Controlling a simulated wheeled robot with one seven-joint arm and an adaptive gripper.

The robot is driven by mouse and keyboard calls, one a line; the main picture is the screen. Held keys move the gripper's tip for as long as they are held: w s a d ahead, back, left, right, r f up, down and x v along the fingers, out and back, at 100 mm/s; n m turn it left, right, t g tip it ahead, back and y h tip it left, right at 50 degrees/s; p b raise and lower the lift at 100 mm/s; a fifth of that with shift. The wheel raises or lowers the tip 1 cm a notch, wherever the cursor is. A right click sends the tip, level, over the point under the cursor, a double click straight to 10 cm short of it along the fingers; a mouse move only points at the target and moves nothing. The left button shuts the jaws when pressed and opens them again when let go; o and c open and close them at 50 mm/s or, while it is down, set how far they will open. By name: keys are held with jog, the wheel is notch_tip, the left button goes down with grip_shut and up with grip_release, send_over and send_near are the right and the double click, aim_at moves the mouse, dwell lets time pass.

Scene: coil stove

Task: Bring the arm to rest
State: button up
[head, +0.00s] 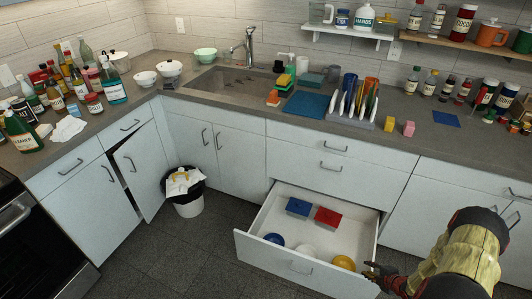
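My arm (465,255) comes in at the bottom right in the head view, with yellow and black parts. My gripper (374,272) is a small dark shape at the right front corner of the open drawer (263,262), close to its front edge. I cannot tell whether it touches the drawer. Its fingers are small and dark, so their opening is unclear. Nothing is clearly seen held in it.
The drawer holds a blue box (299,207), a red box (328,217), and blue (274,239), white (306,250) and yellow (344,263) round items. A cabinet door (140,170) stands ajar beside a bin (187,205). The floor (185,255) left of the drawer is clear.

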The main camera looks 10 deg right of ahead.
jog(key=w+d+r+m+g+h, duration=0.15)
jog(key=w+r, duration=0.35)
jog(key=r, duration=0.7)
jog(key=w+r+m+h, duration=0.2)
jog(key=w+r+m, duration=0.15)
jog(key=r, duration=0.75)
jog(key=a+r+m, duration=0.2)
jog(key=a+r, duration=0.2)
jog(key=r, duration=0.5)
jog(key=a+r+m, duration=0.2)
jog(key=a+r, duration=0.3)
jog(key=r, duration=0.3)
jog(key=s+a+r+m, duration=0.4)
jog(key=s+a+r, duration=0.3)
jog(key=a+r, duration=0.55)
jog(key=s+a+r+m+g+y, duration=0.1)
jog(key=s+a+r+m+y, duration=0.2)
jog(key=s+a, duration=1.2)
jog(key=shift+s+r+m, duration=0.4)
jog(key=shift+s+m, duration=0.1)
jog(key=shift+s, duration=0.45)
jog(key=shift+g, duration=0.25)
